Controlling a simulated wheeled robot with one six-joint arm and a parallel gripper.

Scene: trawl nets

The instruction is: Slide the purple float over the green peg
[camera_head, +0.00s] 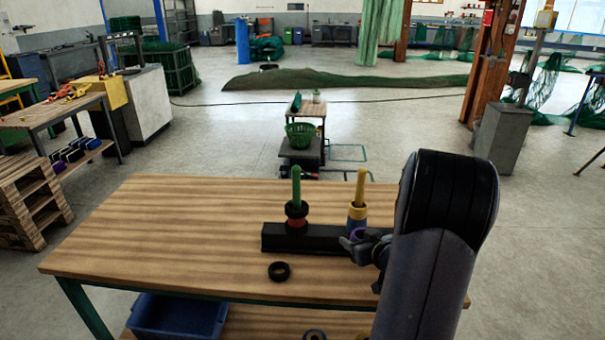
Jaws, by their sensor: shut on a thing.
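The green peg (296,187) stands upright on the black base (325,239). A black float (296,208) and a red float (296,222) are around its lower part, with the green top bare. The purple float (358,233) shows low at the yellow peg (358,188), partly hidden by my gripper (357,242). My gripper is shut on the purple float, seen from behind. I cannot tell whether the float is around the yellow peg or just in front of it. Above it, a yellow float (357,211) and a blue band (357,223) show on that peg.
A loose black ring (279,271) lies on the wooden table (150,235) in front of the base. The table's left part is clear. My arm hides the right part. A blue bin (180,315) sits below.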

